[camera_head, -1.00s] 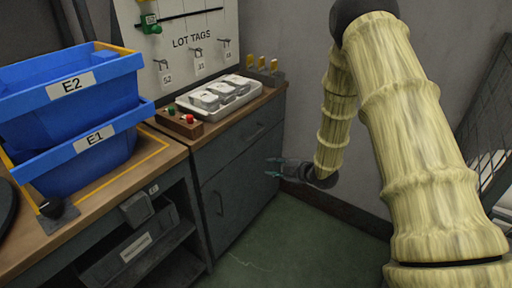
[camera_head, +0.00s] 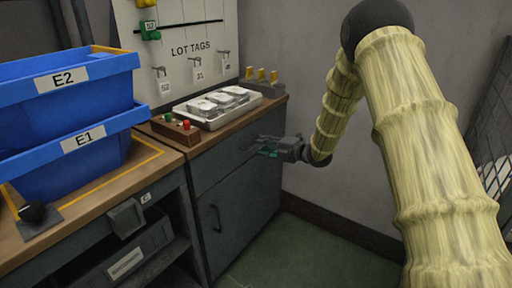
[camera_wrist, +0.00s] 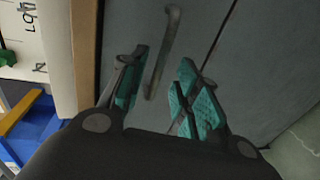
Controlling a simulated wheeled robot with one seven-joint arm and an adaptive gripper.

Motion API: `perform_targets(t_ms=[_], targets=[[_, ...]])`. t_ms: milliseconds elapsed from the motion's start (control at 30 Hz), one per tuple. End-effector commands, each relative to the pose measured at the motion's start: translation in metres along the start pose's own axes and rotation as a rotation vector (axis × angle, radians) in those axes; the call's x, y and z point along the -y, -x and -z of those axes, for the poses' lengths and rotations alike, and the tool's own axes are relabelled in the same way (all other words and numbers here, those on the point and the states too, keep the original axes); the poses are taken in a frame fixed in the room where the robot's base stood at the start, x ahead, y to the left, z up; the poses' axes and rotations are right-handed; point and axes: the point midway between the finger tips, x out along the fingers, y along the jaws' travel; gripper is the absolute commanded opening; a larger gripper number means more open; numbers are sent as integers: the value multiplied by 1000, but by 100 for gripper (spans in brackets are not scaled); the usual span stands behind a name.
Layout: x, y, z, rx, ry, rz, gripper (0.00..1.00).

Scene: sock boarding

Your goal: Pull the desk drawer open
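The drawer front (camera_head: 215,168) is the dark grey upper panel of the desk cabinet, just under the wooden top, and looks flush with the cabinet. My gripper (camera_head: 262,147) is in front of it at the right part, hiding some of the panel and most of its handle. In the wrist view the drawer's grey bar handle (camera_wrist: 163,55) runs up and down the picture, with its lower end between the two teal finger pads. My gripper (camera_wrist: 162,92) is open there, its fingers on either side of the handle's line. I cannot tell how far the handle is from the pads.
A cabinet door with its own handle (camera_head: 216,218) is below the drawer. On the desk top are a white tray (camera_head: 222,117) and a button box (camera_head: 177,129). Blue bins (camera_head: 75,150) stand at the left. The green floor (camera_head: 300,255) in front of the cabinet is clear.

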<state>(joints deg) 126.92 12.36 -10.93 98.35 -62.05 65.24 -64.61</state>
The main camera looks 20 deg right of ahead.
Motion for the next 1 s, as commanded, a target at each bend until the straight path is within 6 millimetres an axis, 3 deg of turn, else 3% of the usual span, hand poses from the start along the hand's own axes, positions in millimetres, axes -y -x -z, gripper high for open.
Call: perform_targets(t_ms=[300,700,900,1000], targets=[[1,-37,0,-1,1,2,32],[0,-42,0,0,0,1,32],[0,-42,0,0,0,1,0],[0,-42,0,0,0,1,0]])
